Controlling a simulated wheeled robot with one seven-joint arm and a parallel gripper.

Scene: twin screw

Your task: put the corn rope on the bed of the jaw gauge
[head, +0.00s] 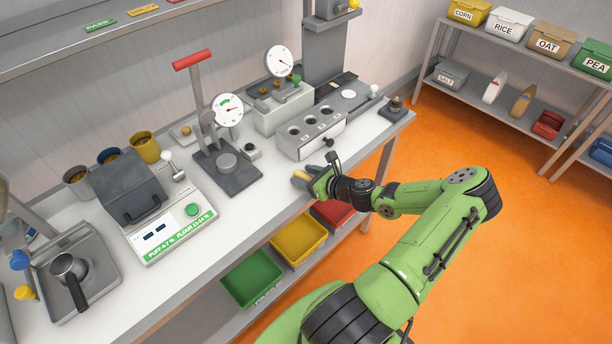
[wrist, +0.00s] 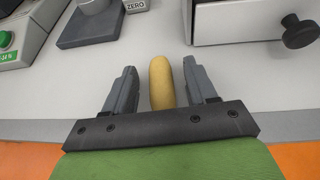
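The corn rope, a short yellow rod with rounded ends (wrist: 161,80), lies on the white bench top near its front edge. My gripper (wrist: 160,68) is open, with one finger on each side of the rope and a visible gap on both sides. In the head view my gripper (head: 307,180) is at the bench front, and a bit of yellow shows by the fingers. A red-handled dial gauge (head: 227,112) has a dark base and a round pad (head: 227,162). Another dial (head: 281,61) stands on a pale block behind. I cannot tell for certain which is the jaw gauge.
A grey block with round holes and a side knob (head: 311,133) stands just behind my gripper. A scale with a green button (head: 193,210) is to the left. Green (head: 251,277), yellow (head: 299,240) and red bins (head: 333,213) sit below the bench edge.

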